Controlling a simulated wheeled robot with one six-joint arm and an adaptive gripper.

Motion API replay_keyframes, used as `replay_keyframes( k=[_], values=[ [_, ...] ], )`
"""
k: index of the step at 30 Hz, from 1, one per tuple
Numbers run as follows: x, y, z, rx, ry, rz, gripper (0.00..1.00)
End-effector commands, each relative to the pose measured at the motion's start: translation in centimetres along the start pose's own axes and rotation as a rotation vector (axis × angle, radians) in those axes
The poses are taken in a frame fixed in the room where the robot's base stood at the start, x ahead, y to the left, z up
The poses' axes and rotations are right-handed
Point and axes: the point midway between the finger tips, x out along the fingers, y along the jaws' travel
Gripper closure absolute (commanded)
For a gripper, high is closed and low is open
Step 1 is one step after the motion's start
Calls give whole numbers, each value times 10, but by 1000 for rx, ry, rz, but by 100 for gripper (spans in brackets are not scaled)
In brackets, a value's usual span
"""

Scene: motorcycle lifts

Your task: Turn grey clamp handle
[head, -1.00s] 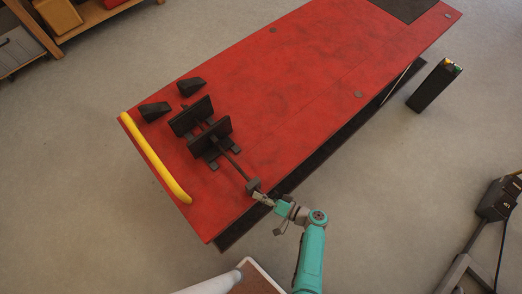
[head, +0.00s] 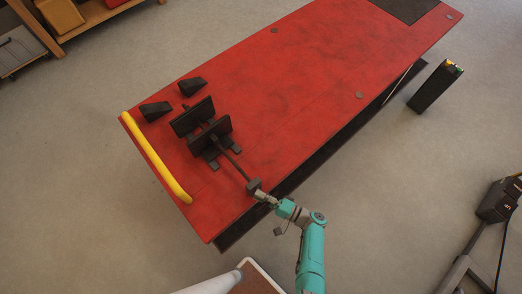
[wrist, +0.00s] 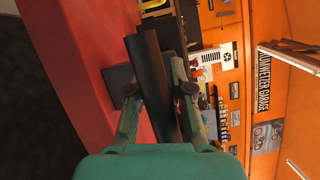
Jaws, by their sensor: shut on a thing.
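The black wheel clamp (head: 205,133) stands on the red lift deck (head: 300,90), its two upright plates facing each other. A dark rod (head: 234,164) runs from it to a small dark block (head: 254,186) at the deck's near edge. My gripper (head: 266,197) is at that block, just past the edge. In the wrist view, the dark grey clamp handle (wrist: 150,70) is a long bar between the two fingers of my gripper (wrist: 160,98), which are shut on it. In the head view the handle is mostly hidden by my gripper.
A yellow bar (head: 155,160) lines the deck's left end. Two black wedges (head: 155,111) sit behind the clamp. A black pedestal (head: 435,86) stands right of the lift, and dark equipment (head: 495,203) stands at lower right. Floor between them is clear.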

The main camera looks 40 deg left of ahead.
Motion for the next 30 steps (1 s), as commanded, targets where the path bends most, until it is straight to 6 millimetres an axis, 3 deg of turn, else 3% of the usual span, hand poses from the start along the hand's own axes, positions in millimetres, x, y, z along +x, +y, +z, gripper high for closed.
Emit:
replay_keyframes(
  k=[14, 15, 18, 30],
  values=[
    [0, 0, 0, 14, 2, -4, 100],
    [0, 0, 0, 14, 2, -4, 74],
    [0, 0, 0, 13, 2, -4, 53],
    [-6, 0, -1, 13, 3, -5, 53]
  ],
)
